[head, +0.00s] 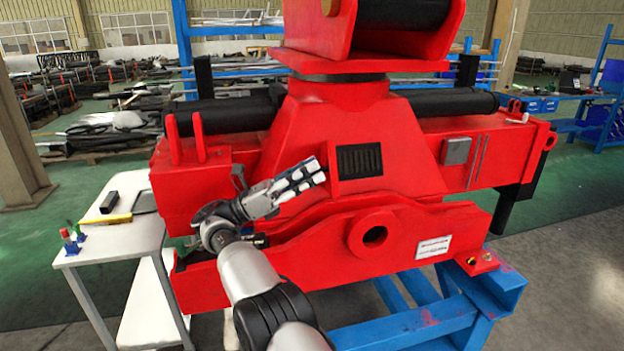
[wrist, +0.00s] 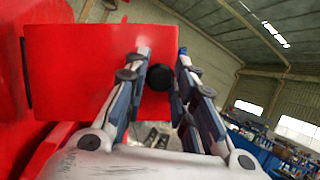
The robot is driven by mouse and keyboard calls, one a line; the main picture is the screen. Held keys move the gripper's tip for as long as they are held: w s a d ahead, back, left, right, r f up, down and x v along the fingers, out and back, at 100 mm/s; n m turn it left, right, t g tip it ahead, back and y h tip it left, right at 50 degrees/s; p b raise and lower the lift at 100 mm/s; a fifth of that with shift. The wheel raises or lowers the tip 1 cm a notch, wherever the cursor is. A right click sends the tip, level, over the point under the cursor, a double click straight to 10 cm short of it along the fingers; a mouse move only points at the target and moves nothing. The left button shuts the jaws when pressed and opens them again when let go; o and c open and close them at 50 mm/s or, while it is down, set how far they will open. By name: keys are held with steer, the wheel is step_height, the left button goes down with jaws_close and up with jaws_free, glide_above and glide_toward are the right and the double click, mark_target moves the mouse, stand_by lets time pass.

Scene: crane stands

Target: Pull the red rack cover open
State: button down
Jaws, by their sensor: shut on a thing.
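The red rack cover (wrist: 80,72) is a flat red panel that fills the upper left of the wrist view. A round black knob (wrist: 159,77) stands near its right edge. My gripper (wrist: 163,58) has one finger on each side of the knob and is shut on it. In the head view my gripper (head: 317,172) points right, its tips beside a red-framed black grille (head: 360,160) on the machine's front. The cover's outline and the knob cannot be made out clearly there. A dark hinge-like strip (wrist: 25,74) runs along the cover's left edge.
The big red crane part (head: 350,130) rests on a blue stand (head: 420,320). A white table (head: 110,235) with small items stands at the left. Open floor (head: 575,270) lies at the right.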

steer(key=shift+r, duration=0.1)
stand_by(0.3)
steer(key=c, duration=1.7)
jaws_free()
steer(key=o, duration=0.4)
steer(key=shift+p, duration=0.45)
